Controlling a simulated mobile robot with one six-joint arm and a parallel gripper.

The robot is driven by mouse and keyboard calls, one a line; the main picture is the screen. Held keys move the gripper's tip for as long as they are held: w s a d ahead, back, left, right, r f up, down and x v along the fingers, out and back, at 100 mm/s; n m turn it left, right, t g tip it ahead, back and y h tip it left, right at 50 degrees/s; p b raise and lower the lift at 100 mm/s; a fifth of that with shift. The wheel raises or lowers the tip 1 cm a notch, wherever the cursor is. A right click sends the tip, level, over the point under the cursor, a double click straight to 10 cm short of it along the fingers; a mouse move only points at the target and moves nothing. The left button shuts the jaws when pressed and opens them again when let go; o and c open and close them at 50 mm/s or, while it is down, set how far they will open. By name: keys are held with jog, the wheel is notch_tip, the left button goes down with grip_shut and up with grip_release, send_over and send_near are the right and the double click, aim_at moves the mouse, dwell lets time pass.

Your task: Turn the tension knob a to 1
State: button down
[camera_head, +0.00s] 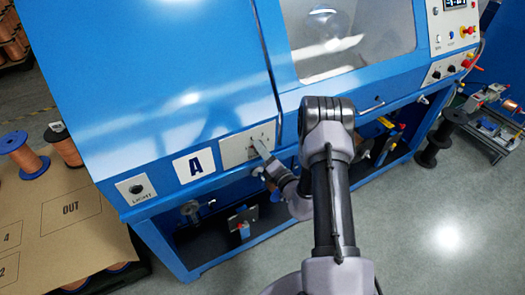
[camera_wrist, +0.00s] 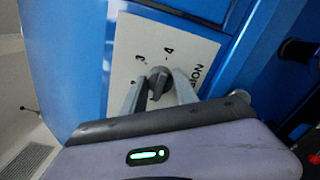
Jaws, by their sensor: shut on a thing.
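Tension knob a is a dark grey knob (camera_wrist: 158,82) on a white plate (camera_wrist: 122,65), with the numbers 3 and 4 showing above it in the wrist view.
The blue machine (camera_head: 160,80) stands close in front of my arm. A light switch plate (camera_head: 136,189) is at its left corner.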

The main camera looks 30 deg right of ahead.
dwell(0.5)
jog(key=c, duration=0.9)
grip_release()
jog(key=shift+c, duration=0.2)
jog(key=shift+s, duration=0.1)
jog(key=s+p, duration=0.1)
jog(key=s, duration=1.6)
jog(key=shift+s+d, duration=0.15)
jog(key=shift+d, duration=0.15)
